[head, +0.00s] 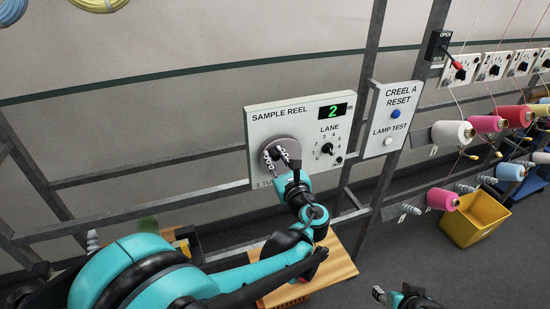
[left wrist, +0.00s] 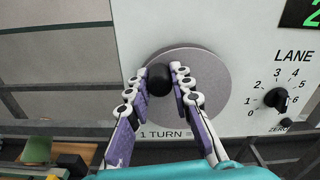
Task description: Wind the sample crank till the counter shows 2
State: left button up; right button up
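The sample reel panel (head: 262,122) is a white box on the frame. Its green counter (head: 334,111) reads 2.
A lane dial (head: 327,148) sits right of the crank. A creel reset panel (head: 396,118) with blue and white buttons stands beside it. Coloured yarn cones and a yellow bin (head: 474,219) are at right. A wooden board (head: 335,270) lies below the panel.

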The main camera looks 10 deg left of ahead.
pick_arm(q)
jog(key=o, duration=0.4)
jog(key=v, duration=1.2)
jog(key=shift+a, duration=0.1)
jog(key=s+a+f+n+g+h+b, duration=0.1)
jog(key=s+a+f+n+g+b, duration=0.2)
jog(key=f, duration=0.4)
jog(key=s+a+f+n+g+h+b, duration=0.1)
jog(key=s+a+f+n+h+b, duration=0.1)
jog(key=a+f+n+b, duration=0.35)
jog(key=s+a+f+n+g+h+b, duration=0.1)
jog(key=s+a+f+n+g+b, duration=0.2)
jog(key=f+n, duration=0.35)
jog(key=s+d+f+n+h+b, duration=0.3)
jog(key=s+f+n+h+b, duration=0.3)
jog(key=f+n, duration=0.6)
jog(key=s+f+b, duration=0.1)
jog(key=s, duration=0.1)
jog(key=shift+s+d+g, duration=0.15)
jog(key=shift+s+g, duration=0.2)
jog(key=shift+g, duration=0.05)
